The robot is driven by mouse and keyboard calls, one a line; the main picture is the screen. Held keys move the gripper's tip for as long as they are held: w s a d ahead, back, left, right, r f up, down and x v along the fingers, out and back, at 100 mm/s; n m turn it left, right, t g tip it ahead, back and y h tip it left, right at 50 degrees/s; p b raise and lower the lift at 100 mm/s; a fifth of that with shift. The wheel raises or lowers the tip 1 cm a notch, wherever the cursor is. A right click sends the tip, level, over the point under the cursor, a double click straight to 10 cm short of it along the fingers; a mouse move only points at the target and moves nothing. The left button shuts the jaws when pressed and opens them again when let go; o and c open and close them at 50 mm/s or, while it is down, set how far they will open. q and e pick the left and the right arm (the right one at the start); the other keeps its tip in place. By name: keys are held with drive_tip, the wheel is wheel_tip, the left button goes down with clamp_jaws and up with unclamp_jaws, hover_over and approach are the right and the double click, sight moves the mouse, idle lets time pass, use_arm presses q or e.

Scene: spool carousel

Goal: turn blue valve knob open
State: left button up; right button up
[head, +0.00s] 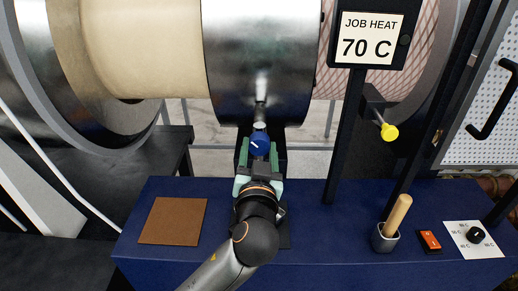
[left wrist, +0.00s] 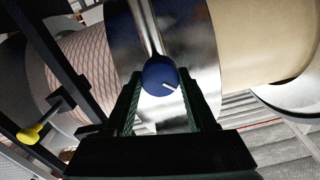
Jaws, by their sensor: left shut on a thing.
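The blue valve knob (head: 260,144) sits below the big metal cylinder, at the foot of a short metal pipe. A white mark on its face slants from upper left toward the middle in the head view. My left gripper (head: 259,158) reaches it from the front, with one finger on each side, and is shut on it. In the left wrist view the blue knob (left wrist: 160,79) lies between the two finger tips (left wrist: 162,95), its white mark pointing to the lower right. My right gripper is in neither view.
A sign (head: 370,36) reads JOB HEAT 70 C. A yellow knob (head: 388,132) sticks out to the right. The blue bench (head: 310,235) holds a brown pad (head: 173,221), a cup with a wooden handle (head: 385,238), a red switch (head: 430,240) and a black dial (head: 476,235).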

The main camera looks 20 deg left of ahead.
use_arm(q)
drive_tip(key=m, duration=0.4)
drive_tip(key=shift+m, duration=0.4)
drive_tip(key=m, duration=0.4)
drive_tip(key=shift+m, duration=0.3)
drive_tip(key=m, duration=0.4)
drive_tip(key=shift+m, duration=2.3)
drive_tip(key=o, duration=1.4)
